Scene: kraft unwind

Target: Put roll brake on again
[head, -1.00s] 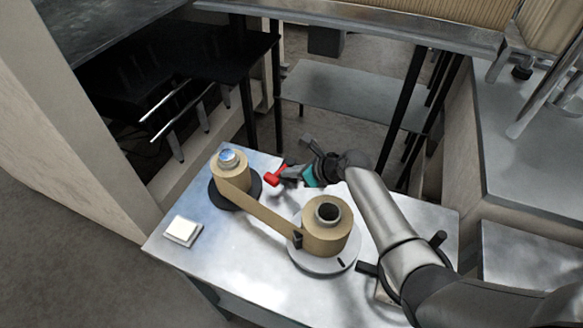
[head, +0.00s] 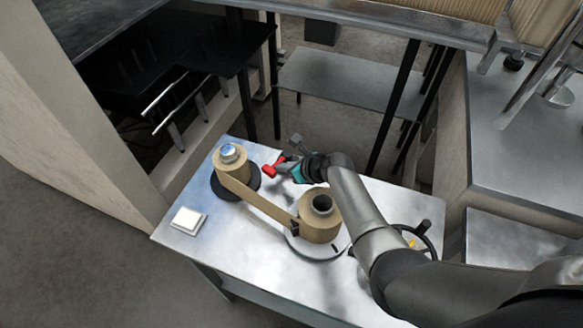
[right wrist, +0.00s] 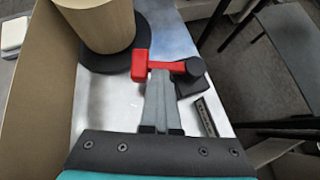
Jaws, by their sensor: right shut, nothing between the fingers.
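The red brake lever (head: 270,171) stands beside the smaller kraft roll (head: 232,168), which sits on a black disc at the table's back left. In the right wrist view the red lever (right wrist: 146,67) lies across the tips of my right gripper (right wrist: 157,88), with a dark round knob at its right end. My right gripper (head: 281,165) is shut and empty, its fingertips at or very near the lever; I cannot tell whether they touch. A paper web (head: 262,206) runs from this roll to the larger roll (head: 320,225) on a grey disc. My left gripper is not in view.
A white switch-like pad (head: 188,219) lies at the metal table's left edge. A dark handwheel (head: 425,226) is at the right, partly behind my right arm. A grey shelf (head: 345,82) stands behind. The front of the table (head: 255,265) is clear.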

